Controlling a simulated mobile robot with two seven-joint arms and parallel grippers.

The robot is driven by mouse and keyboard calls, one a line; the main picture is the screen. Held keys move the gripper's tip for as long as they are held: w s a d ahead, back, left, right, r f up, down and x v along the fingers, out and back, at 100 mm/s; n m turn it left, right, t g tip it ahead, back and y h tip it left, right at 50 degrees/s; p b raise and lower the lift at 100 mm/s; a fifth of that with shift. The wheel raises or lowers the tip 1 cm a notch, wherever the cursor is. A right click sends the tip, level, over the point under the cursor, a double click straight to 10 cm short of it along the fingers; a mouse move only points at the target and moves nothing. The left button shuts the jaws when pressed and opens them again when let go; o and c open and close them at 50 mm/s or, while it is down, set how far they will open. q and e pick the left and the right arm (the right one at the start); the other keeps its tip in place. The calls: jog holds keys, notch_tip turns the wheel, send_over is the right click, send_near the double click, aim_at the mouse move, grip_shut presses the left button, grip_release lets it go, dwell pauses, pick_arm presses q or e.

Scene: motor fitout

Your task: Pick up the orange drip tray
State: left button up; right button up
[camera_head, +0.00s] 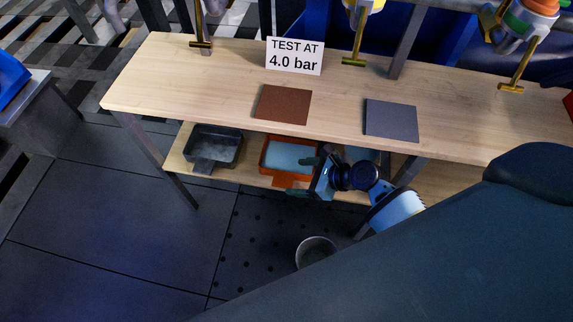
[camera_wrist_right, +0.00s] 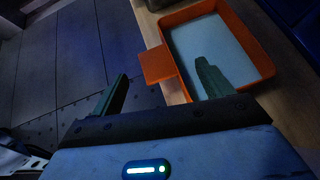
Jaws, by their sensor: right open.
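The orange drip tray (camera_head: 284,181) sits on the lower shelf under the workbench, with a pale blue inside and a flat tab at its front. My right gripper is open, with green fingers. One finger shows over the tray's inside, the other out beyond the tab over the floor. The tab shows between them, and I cannot tell any contact. In the head view the right gripper (camera_head: 303,177) is at the tray's right front. My left gripper is not in view.
A dark grey tray (camera_head: 213,146) stands left of the orange one on the shelf (camera_head: 177,160). The bench top (camera_head: 200,85) overhangs both, bearing a brown mat (camera_head: 283,104), a grey mat (camera_head: 391,120) and a sign (camera_head: 294,56). A bucket (camera_head: 315,249) stands on the floor.

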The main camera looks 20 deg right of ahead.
aim_at(280, 179)
jog(key=shift+w, duration=0.1)
jog(key=shift+b+x, duration=0.45)
jog(key=shift+x, duration=0.65)
jog(key=shift+w+a+f, duration=0.1)
jog(key=shift+a+f, duration=0.1)
jog(key=shift+a, duration=0.05)
jog(key=shift+w+a+f+b, duration=0.1)
jog(key=shift+a+f+b, duration=0.15)
jog(key=shift+f+b, duration=0.05)
jog(key=b+x, duration=0.2)
jog(key=x, duration=0.2)
jog(key=shift+a+f, duration=0.1)
jog(key=shift+c, duration=0.3)
jog(key=c, duration=1.4)
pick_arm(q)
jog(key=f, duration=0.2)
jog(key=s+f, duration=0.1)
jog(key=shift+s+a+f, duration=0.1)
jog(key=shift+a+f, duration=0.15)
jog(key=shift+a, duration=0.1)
pick_arm(e)
jog(key=shift+c, duration=1.2)
